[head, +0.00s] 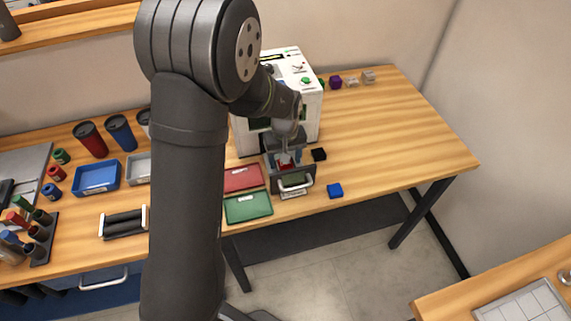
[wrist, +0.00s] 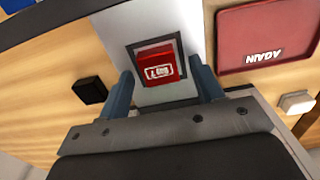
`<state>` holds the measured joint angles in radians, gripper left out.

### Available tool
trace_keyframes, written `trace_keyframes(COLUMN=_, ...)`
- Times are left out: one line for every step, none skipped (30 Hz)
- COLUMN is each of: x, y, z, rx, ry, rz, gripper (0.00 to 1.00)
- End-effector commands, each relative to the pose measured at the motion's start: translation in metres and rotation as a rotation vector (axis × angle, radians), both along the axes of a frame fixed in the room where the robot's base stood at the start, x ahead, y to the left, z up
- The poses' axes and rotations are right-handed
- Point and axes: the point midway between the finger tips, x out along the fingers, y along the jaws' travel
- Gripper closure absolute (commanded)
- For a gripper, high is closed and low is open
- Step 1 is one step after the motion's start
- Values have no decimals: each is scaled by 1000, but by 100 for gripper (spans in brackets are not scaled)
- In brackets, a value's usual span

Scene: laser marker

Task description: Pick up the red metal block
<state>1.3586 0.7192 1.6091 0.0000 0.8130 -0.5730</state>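The red metal block (wrist: 158,66) has a white label and sits in a dark square recess of a light grey plate (wrist: 185,25). In the head view the block (head: 285,161) shows as a small red patch below my gripper (head: 284,150), in front of the white machine (head: 307,105). In the wrist view my gripper (wrist: 166,88) is open, with one blue-grey finger on each side of the block and a gap at both sides. The fingertips' height against the block is hard to tell.
A black block (head: 319,154) and a blue block (head: 335,190) lie right of the plate. A red tray (head: 243,178) and a green tray (head: 248,208) lie to its left. A white handle (head: 295,185) stands in front. The table's right side is mostly clear.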

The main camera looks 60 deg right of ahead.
Motion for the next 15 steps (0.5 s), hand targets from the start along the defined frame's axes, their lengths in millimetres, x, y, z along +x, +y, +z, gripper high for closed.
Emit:
trace_keyframes(x=0, y=0, z=0, rx=0, ry=0, rz=0, gripper=50)
trace_keyframes(x=0, y=0, z=0, rx=0, ry=0, rz=0, gripper=56)
trace_keyframes(x=0, y=0, z=0, rx=0, ry=0, rz=0, gripper=64)
trace_keyframes(x=0, y=0, z=0, rx=0, ry=0, rz=0, gripper=70)
trace_keyframes(x=0, y=0, z=0, rx=0, ry=0, rz=0, gripper=76)
trace_keyframes(x=0, y=0, z=0, rx=0, ry=0, rz=0, gripper=83)
trace_keyframes(x=0, y=0, z=0, rx=0, ry=0, rz=0, gripper=88)
trace_keyframes(x=0, y=0, z=0, rx=0, ry=0, rz=0, gripper=88)
trace_keyframes(x=0, y=0, z=1, rx=0, ry=0, rz=0, gripper=88)
trace_keyframes(x=0, y=0, z=1, rx=0, ry=0, rz=0, gripper=88)
trace_keyframes(x=0, y=0, z=1, rx=0, ry=0, rz=0, gripper=88)
trace_keyframes(x=0, y=0, z=1, rx=0, ry=0, rz=0, gripper=88)
trace_keyframes(x=0, y=0, z=1, rx=0, ry=0, rz=0, gripper=88)
trace_keyframes(x=0, y=0, z=1, rx=0, ry=0, rz=0, gripper=88)
trace_keyframes(x=0, y=0, z=3, rx=-1, ry=-1, rz=0, gripper=88)
